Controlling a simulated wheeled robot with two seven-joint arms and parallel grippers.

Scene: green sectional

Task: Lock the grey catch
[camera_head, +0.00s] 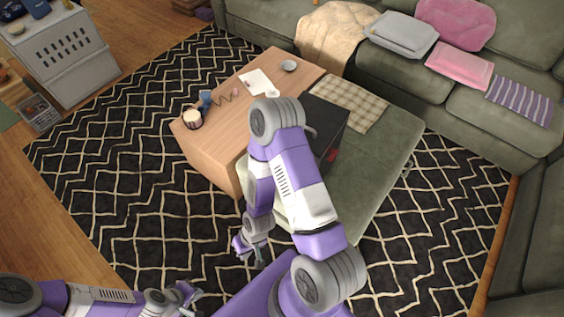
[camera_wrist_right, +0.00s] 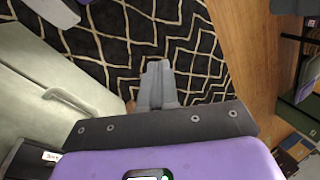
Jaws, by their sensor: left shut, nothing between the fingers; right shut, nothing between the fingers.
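I cannot make out the grey catch with certainty in either view. A curved grey-green handle (camera_wrist_right: 70,103) sits on a pale green panel (camera_wrist_right: 35,85) at the left of the right wrist view. A small grey loop-like part (camera_head: 407,166) shows at the right edge of the green seat in the head view. My right gripper (camera_head: 250,254) hangs low in front of the wooden table; its fingers (camera_wrist_right: 157,82) are together and empty, apart from the handle. My left gripper (camera_head: 189,294) is shut and empty at the lower left, over the rug's near side.
The wooden table (camera_head: 222,140) carries a cup (camera_head: 192,118), paper (camera_head: 257,82) and a small bowl (camera_head: 288,66). A dark box (camera_head: 326,116) stands beside it, partly behind my right arm. The green sofa (camera_head: 470,95) lines the right. The patterned rug (camera_head: 130,165) is open at left.

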